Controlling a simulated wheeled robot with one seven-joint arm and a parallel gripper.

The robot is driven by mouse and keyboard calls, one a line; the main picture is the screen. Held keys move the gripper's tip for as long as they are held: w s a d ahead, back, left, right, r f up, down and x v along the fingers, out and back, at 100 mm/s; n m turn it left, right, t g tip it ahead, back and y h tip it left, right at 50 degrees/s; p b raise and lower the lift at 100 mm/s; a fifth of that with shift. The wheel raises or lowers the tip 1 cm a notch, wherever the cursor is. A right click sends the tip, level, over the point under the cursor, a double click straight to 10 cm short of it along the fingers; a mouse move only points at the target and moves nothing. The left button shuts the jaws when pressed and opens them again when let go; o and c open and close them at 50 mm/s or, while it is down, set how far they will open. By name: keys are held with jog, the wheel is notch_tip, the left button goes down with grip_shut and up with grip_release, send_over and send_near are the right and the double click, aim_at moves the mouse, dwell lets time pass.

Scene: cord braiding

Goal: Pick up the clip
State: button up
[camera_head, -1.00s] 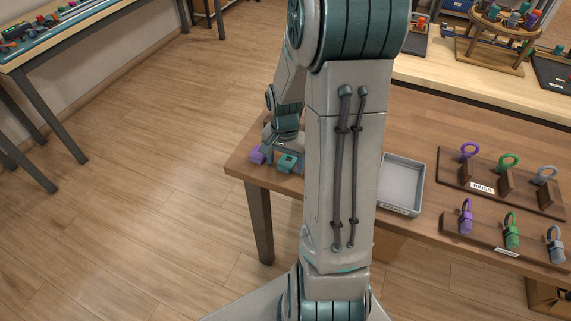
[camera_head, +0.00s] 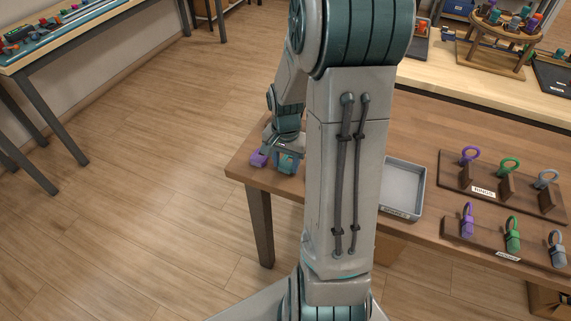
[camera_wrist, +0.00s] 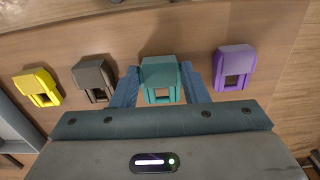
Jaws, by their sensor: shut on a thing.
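A teal clip (camera_wrist: 160,80) sits between the two blue-grey fingers of my gripper (camera_wrist: 159,84) in the wrist view, with a finger along each side. My gripper is shut on it. The clip (camera_head: 287,164) also shows at the table's left end in the head view, partly hidden by my gripper. A purple clip (camera_wrist: 234,66) stands to the right of it in the wrist view. A dark grey-brown clip (camera_wrist: 95,76) and a yellow clip (camera_wrist: 37,87) stand to the left.
A grey tray (camera_head: 418,203) lies right of my arm on the brown table (camera_head: 410,138). Wooden stands hold purple, green and grey rings (camera_head: 509,166) and similar pieces (camera_head: 513,236) at the right. My arm hides the middle of the table. A wooden floor lies left.

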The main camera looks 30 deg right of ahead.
aim_at(286, 164)
notch_tip(286, 164, up, 3)
jog(key=s+d+r, duration=0.1)
jog(key=d+r, duration=0.6)
jog(key=d, duration=0.4)
jog(key=shift+s+d, duration=0.2)
jog(key=shift+d, duration=0.1)
